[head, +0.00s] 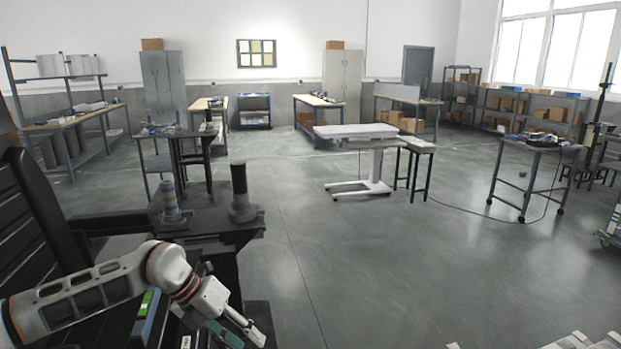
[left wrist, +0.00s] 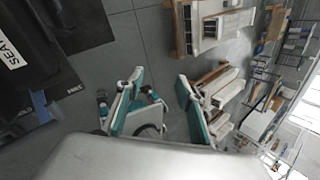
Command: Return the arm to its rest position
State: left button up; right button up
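My left arm comes in from the lower left of the head view, white and grey with orange rings. Its gripper (head: 240,332) hangs low, pointing down and right, beside the dark bench. My right arm and gripper do not show in either view.
A dark bench (head: 205,222) close by bears a dark post (head: 240,195) and a small stack of discs (head: 172,207). A white lift table (head: 355,131) stands mid-room beside a stool (head: 414,150). A wheeled table (head: 535,150) stands right. Open floor lies between.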

pick_arm(q)
jog(key=s+d+r+h, duration=0.3)
jog(key=d+h, duration=0.1)
jog(key=d, duration=0.4)
jog(key=s+d+r+h, duration=0.3)
jog(key=d, duration=0.5)
notch_tip(320, 180, up, 12)
jog(key=w+d+n+t+h, duration=0.1)
jog(key=n+t+h, duration=0.3)
jog(key=n+t, duration=0.5)
jog(key=w+a+f+n+t+y, duration=0.1)
jog(key=a+f+n+t+y, duration=0.3)
jog(key=a+n+y, duration=0.55)
jog(key=w+a+f+n+t+y, duration=0.1)
jog(key=a+f+n+t+y, duration=0.3)
jog(key=a+n+y, duration=0.55)
jog(key=s+a+f+n+g+y, duration=0.3)
jog(key=s+a+f+g, duration=0.7)
jog(key=s+a+f, duration=1.1)
jog(key=d+f+n+t+h, duration=0.2)
jog(key=d+f+h, duration=0.4)
jog(key=d+f, duration=0.8)
jog(key=shift+s+d+f+n+t, duration=0.25)
jog(key=shift+d+n, duration=0.25)
jog(key=shift+d, duration=0.25)
